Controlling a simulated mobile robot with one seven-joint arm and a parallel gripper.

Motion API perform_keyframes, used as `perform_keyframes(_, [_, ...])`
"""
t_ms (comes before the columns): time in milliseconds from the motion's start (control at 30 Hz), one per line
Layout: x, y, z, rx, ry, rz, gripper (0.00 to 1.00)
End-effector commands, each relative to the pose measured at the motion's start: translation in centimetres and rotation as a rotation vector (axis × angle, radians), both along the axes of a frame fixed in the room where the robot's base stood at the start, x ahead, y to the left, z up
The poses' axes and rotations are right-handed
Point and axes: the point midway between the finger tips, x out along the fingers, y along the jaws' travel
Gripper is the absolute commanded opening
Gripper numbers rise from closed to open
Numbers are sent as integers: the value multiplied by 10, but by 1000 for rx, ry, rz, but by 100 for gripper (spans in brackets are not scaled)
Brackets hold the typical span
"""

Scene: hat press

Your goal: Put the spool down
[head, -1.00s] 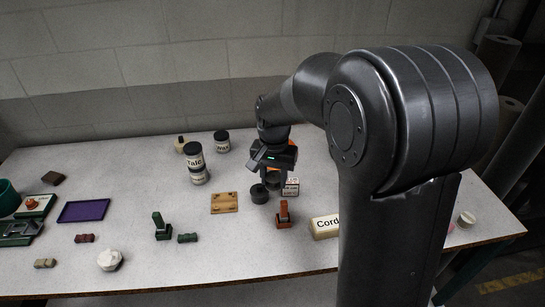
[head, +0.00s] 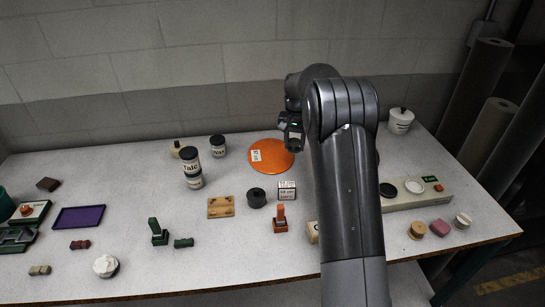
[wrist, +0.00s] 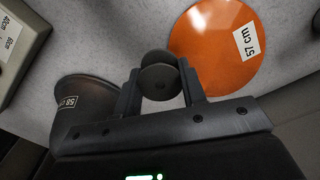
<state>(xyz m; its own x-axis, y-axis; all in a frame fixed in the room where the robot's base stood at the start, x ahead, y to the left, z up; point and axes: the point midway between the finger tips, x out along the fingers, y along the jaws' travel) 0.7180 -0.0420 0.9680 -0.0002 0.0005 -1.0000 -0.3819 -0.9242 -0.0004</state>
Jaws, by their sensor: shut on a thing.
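The spool (wrist: 162,84) is dark grey, with round flanges, and shows in the wrist view between the two fingers of my gripper (wrist: 160,78). My gripper is shut on it. In the wrist view the spool appears just left of the orange disc (wrist: 222,45) labelled "57 cm"; I cannot tell its height above the table. In the head view my gripper (head: 291,138) is at the back of the table, right of the orange disc (head: 270,160). The spool cannot be made out there.
A dark rounded form (wrist: 85,108) labelled "58 cm" is left of my gripper in the wrist view. A pale labelled box (wrist: 20,45) stands farther left. In the head view, a black cylinder (head: 257,198) and a printed white block (head: 287,190) sit in front of the orange disc.

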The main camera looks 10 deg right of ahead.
Motion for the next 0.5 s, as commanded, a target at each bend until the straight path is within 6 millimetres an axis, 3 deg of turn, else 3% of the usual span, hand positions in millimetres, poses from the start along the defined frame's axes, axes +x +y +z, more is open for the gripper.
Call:
perform_keyframes(200, [24, 45, -31, -1, 1, 2, 17])
perform_keyframes(500, [37, 67, -48, 0, 0, -2, 17])
